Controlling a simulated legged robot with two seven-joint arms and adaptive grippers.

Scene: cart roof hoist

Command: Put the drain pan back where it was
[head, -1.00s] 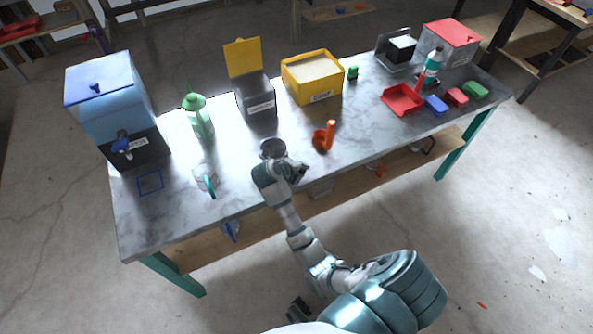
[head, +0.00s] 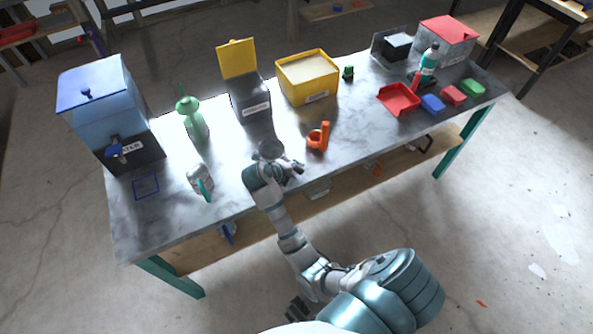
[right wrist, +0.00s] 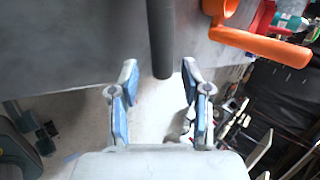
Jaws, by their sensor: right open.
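A dark round pan (head: 271,149), which looks like the drain pan, sits near the table's front edge. It is partly hidden by my right arm. My right gripper (head: 288,168) is just in front of it. In the right wrist view, a dark grey handle (right wrist: 161,40) reaches down between the fingers of my right gripper (right wrist: 159,80). The fingers are open, with a gap on both sides of the handle. The pan's bowl is outside the right wrist view.
An orange handled holder (head: 318,137) stands just right of the pan. A mug (head: 197,179), a green can (head: 192,121) and a blue dispenser (head: 97,100) stand left. A blue square outline (head: 146,187) marks bare tabletop. A yellow bin (head: 308,78) stands behind.

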